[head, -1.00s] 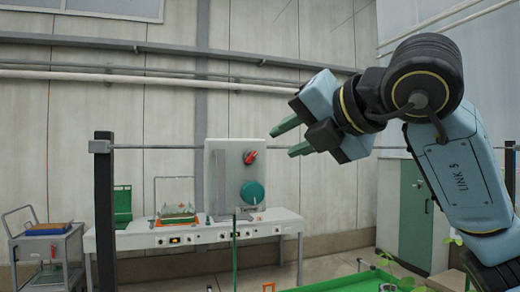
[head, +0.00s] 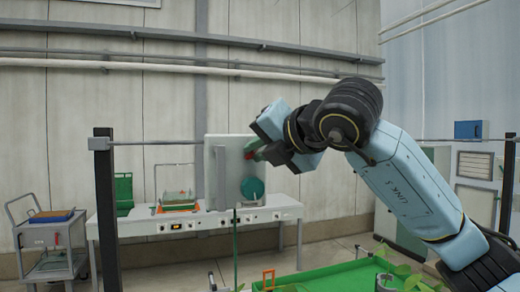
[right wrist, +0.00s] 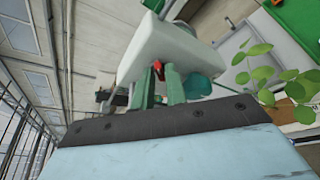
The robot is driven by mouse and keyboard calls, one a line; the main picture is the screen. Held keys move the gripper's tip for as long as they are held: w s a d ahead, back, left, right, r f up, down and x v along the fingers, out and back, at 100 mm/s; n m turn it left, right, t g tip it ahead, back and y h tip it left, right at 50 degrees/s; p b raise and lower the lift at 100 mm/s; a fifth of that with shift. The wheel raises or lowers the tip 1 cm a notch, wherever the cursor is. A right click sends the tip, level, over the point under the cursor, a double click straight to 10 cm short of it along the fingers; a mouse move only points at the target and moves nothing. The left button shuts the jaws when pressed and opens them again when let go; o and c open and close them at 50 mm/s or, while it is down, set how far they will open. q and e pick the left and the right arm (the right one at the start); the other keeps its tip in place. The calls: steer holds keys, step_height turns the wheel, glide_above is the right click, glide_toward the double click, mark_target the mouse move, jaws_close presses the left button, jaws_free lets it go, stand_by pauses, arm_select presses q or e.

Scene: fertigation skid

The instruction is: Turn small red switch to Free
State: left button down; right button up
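The small red switch (head: 250,153) is on the upper part of a pale upright panel box (head: 217,165), above a large green round knob (head: 252,188). My right gripper (head: 258,152) is at the switch, and its arm comes in from the right. In the right wrist view its two green fingers (right wrist: 159,84) stand apart, one on each side of the red switch (right wrist: 158,70). I cannot tell whether they touch it. The fingers and gripper partly hide the switch in the head view, and its position marks are not readable. My left gripper is not in view.
The panel box stands by a white bench (head: 160,226) along the wall. A black post (head: 106,210) and thin rail stand before it. A grey cart (head: 50,245) is at the left. A green tray (head: 335,277) and leafy plants (head: 405,275) are below my right arm.

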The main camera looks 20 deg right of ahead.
jaws_close()
steer(key=shift+r+n, duration=0.1)
steer(key=shift+n, duration=0.2)
steer(key=shift+a+n+h+b, duration=0.3)
steer(key=shift+n+h+b, duration=1)
steer(key=shift+n, duration=0.65)
steer(key=shift+a+n+h+b, duration=0.25)
steer(key=shift+n+h+b, duration=0.8)
steer(key=shift+n+h, duration=0.65)
steer(key=shift+a+n+h+b, duration=0.3)
steer(key=shift+n+h+b, duration=0.85)
steer(key=shift+n, duration=1)
steer(key=shift+t, duration=0.3)
steer(key=shift+o, duration=2)
jaws_free()
